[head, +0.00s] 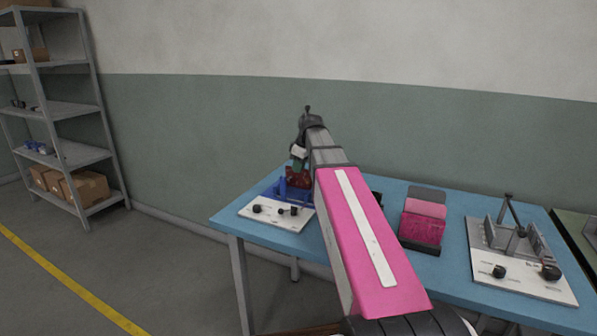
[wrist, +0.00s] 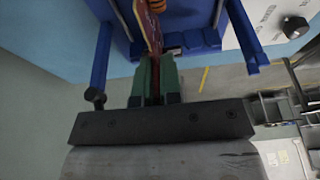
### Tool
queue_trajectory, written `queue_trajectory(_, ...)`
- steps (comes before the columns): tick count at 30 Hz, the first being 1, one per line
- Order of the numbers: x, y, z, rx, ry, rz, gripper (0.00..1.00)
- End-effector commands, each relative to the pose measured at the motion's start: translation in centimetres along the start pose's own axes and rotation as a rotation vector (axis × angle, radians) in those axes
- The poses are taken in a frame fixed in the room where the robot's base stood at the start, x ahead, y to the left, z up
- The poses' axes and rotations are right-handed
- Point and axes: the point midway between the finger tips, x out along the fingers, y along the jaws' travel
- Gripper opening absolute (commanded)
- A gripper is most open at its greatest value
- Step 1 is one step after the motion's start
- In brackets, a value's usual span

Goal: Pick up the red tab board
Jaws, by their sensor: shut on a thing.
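The red tab board (wrist: 147,22) stands edge-on in the wrist view, its lower end between the green fingers of my gripper (wrist: 153,80). My gripper is shut on it. Blue fixture walls and posts (wrist: 205,40) stand on both sides of the board. In the head view the board (head: 298,178) shows as a small dark red patch above the blue fixture (head: 291,194), below my gripper (head: 298,166). The fixture is on a white panel with black knobs (head: 276,214). My arm hides part of it. I cannot tell whether the board still touches the fixture.
The blue table (head: 456,269) also bears a dark holder with pink pieces (head: 422,222) and a grey clamp device with a lever (head: 515,240) at the right. A wall stands close behind. A metal shelf (head: 60,110) with boxes is far left.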

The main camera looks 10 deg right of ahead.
Motion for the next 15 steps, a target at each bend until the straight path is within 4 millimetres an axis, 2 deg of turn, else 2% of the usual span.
queue_trajectory(6,-2.7,0.1,-0.8,0.0,0.001,0.001,0.0)
queue_trajectory(15,-5.0,-4.4,-5.2,-0.004,0.001,0.001,0.0)
